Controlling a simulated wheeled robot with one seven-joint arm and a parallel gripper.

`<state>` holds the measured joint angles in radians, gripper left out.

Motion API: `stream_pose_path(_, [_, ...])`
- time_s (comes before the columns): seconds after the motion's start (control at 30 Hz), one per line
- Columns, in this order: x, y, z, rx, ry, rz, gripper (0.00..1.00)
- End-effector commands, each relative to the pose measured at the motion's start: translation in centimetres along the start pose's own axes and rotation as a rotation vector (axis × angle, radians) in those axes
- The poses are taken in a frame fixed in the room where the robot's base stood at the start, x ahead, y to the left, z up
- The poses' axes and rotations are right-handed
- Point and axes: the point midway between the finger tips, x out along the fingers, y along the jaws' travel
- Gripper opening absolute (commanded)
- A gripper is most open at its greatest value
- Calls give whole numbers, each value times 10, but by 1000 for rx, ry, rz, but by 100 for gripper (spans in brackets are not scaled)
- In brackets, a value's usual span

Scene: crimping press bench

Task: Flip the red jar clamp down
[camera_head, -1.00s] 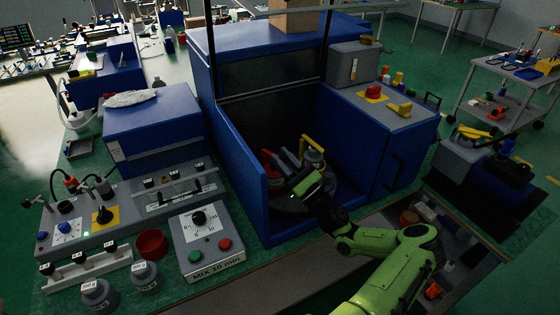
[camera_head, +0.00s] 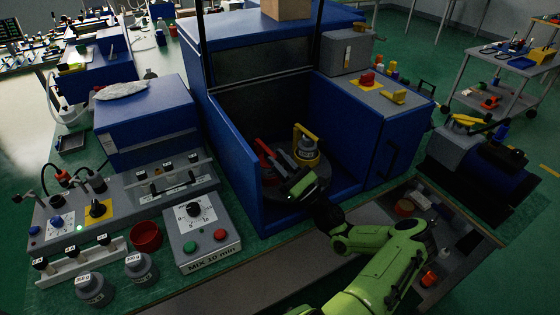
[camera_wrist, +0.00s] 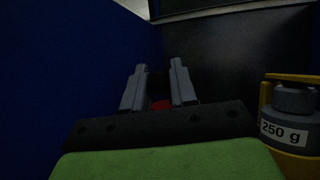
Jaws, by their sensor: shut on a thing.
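The red jar clamp (camera_head: 264,149) stands at the left side of the round turntable (camera_head: 318,190) inside the blue press housing; its red handle looks raised. My gripper (camera_head: 279,163) reaches into the housing from the front and is shut on the clamp, whose lower part it hides. In the wrist view, a bit of the red clamp (camera_wrist: 161,104) shows between the grey fingers (camera_wrist: 160,88). A yellow clamp (camera_head: 303,131) and a grey jar (camera_head: 307,148) are just to the right; the jar, labelled 250 g, also shows in the wrist view (camera_wrist: 290,118).
The blue housing walls (camera_head: 233,150) stand close on the left and behind. An open drawer of items lies at front right.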

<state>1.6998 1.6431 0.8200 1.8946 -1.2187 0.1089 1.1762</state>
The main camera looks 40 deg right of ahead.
Motion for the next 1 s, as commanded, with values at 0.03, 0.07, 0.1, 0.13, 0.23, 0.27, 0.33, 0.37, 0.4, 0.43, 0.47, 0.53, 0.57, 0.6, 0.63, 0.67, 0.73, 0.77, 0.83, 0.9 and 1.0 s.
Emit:
stream_pose_path(0.03, [-1, 4, -6, 11, 17, 8, 0])
stream_pose_path(0.07, [-1, 4, -6, 11, 17, 8, 0])
stream_pose_path(0.1, [-1, 4, -6, 12, 17, 8, 0])
stream_pose_path(0.13, [-1, 4, -6, 12, 17, 8, 0])
stream_pose_path(0.23, [-1, 4, -6, 11, 16, 8, 42])
stream_pose_path(0.27, [-1, 3, -6, 10, 15, 8, 47])
stream_pose_path(0.33, [-1, 3, -5, 9, 14, 7, 49])
stream_pose_path(0.37, [0, 3, -5, 8, 13, 6, 49])
stream_pose_path(0.4, [0, 2, -4, 8, 12, 6, 49])
stream_pose_path(0.43, [0, 2, -4, 7, 12, 5, 49])
stream_pose_path(0.47, [0, 2, -4, 7, 11, 5, 49])
stream_pose_path(0.53, [-1, 2, -4, 6, 10, 4, 49])
stream_pose_path(0.57, [-2, 2, -3, 6, 10, 4, 49])
stream_pose_path(0.6, [-5, 1, -3, 5, 10, 3, 49])
stream_pose_path(0.63, [-8, 1, -3, 6, 11, 2, 49])
stream_pose_path(0.67, [-13, 1, -3, 6, 11, 2, 49])
stream_pose_path(0.73, [-28, 1, -3, 7, 11, -1, 49])
stream_pose_path(0.77, [-37, 0, -3, 6, 12, -2, 49])
stream_pose_path(0.83, [-57, 0, -2, 5, 11, -2, 49])
stream_pose_path(0.9, [-78, 0, -3, 6, 12, -1, 49])
stream_pose_path(1.0, [-106, 1, -3, 6, 12, 0, 49])
